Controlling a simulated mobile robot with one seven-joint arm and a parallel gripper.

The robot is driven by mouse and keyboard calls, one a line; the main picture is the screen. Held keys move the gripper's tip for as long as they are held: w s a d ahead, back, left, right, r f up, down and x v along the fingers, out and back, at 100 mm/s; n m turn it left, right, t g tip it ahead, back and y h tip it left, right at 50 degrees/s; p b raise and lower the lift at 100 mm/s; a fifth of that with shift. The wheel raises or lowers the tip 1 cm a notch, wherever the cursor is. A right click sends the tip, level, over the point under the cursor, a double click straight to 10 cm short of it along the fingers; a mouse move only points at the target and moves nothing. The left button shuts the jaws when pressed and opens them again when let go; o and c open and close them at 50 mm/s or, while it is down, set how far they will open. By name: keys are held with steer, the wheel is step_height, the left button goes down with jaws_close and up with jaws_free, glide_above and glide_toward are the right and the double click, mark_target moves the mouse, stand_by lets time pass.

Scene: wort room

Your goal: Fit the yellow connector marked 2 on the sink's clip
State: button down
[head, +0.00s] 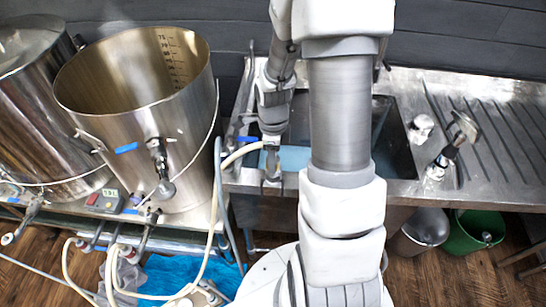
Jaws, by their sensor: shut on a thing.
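My gripper (271,165) is at the front left edge of the sink (300,130), pointing down. It is shut on the end of a pale yellow hose (240,153), which I take to be the yellow connector. The fingers mostly hide the connector, and I cannot read a 2 on it. The hose loops from the gripper down to the left toward the floor. I cannot make out the sink's clip; a blue part (247,139) shows just left of the gripper. Whether the connector touches the clip cannot be told.
A large open steel kettle (140,150) with a valve stands left of the gripper, another vessel (35,110) beyond it. A steel bucket (420,235) and a green bucket (475,235) are below.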

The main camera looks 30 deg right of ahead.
steer(key=shift+f+b, duration=0.65)
steer(key=shift+f, duration=0.15)
steer(key=shift+c, duration=1.6)
jaws_free()
step_height(320, 180, up, 18)
steer(key=f+p, duration=0.1)
steer(key=p, duration=0.1)
steer(key=s+a+r+n+t, duration=0.2)
steer(key=s+a+r+n, duration=0.3)
steer(key=n, duration=0.7)
steer(key=s+a+r+n+t, duration=0.3)
steer(key=s+a+r+n, duration=0.2)
steer(key=n, duration=0.8)
steer(key=shift+s+a+r+t, duration=0.3)
steer(key=shift+s+r, duration=0.6)
steer(key=shift+s, duration=0.3)
